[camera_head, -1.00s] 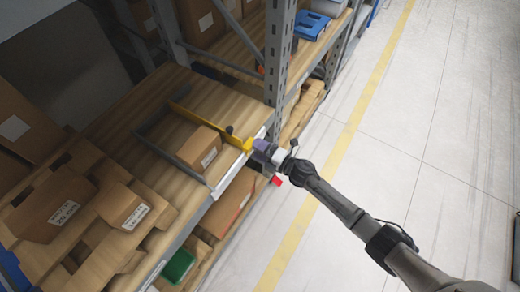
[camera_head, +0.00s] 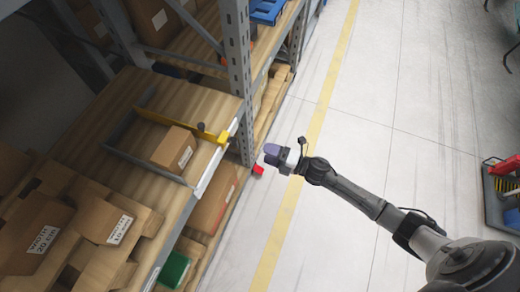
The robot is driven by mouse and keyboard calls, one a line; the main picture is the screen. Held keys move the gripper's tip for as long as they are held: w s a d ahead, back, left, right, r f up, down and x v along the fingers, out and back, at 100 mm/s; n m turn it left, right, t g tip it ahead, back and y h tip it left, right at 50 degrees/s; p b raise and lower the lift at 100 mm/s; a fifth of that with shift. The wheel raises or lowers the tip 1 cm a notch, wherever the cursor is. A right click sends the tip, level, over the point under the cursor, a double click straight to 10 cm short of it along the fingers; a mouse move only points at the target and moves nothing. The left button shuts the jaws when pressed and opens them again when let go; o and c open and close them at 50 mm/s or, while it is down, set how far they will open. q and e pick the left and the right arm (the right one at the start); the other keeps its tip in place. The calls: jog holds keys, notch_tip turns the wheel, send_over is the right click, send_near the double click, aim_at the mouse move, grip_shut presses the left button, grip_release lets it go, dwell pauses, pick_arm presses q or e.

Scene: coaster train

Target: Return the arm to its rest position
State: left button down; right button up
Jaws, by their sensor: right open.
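My right arm reaches in from the lower right. Its gripper (camera_head: 270,153) is open and empty, held over the aisle just off the shelf edge. It is apart from the yellow bar (camera_head: 180,123) on the shelf. A brown carton (camera_head: 174,148) lies on the wooden shelf board (camera_head: 95,108), within a grey frame beside the yellow bar. My left gripper is not in view.
A grey rack post (camera_head: 238,75) stands close to my gripper. A small red piece (camera_head: 258,169) shows at the shelf edge. More cartons (camera_head: 36,236) fill the lower left. A green box (camera_head: 173,269) sits low.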

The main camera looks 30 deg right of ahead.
jog(key=shift+s+d, duration=0.25)
jog(key=shift+s, duration=0.05)
dwell(0.5)
